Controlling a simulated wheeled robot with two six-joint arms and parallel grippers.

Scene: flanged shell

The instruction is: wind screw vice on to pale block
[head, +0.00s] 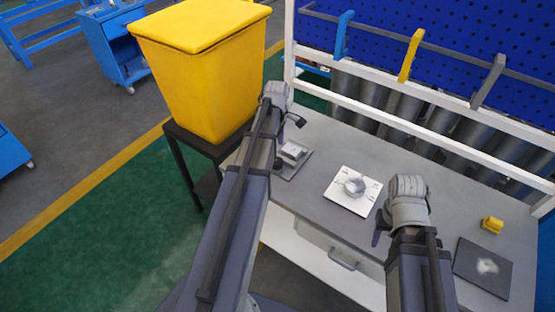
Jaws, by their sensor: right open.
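A small pale block (292,150) shows on a grey base (297,169) at the left end of the bench; this seems to be the screw vice, partly hidden by my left arm. Its screw and the jaw gap are too small to make out. My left gripper (297,121) is just above and behind the block in the picture, with one dark finger showing; whether it touches anything is unclear. My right gripper (380,229) is open, low and to the right of a white plate, with its dark fingers partly hidden by the wrist.
The white plate (341,197) carries a round grey flanged part (355,186). A yellow piece (492,225) and a dark mat (480,276) with a pale thing (487,266) lie at the right. A yellow bin (200,80) stands left of the bench (455,200). A rail and pegboard stand behind.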

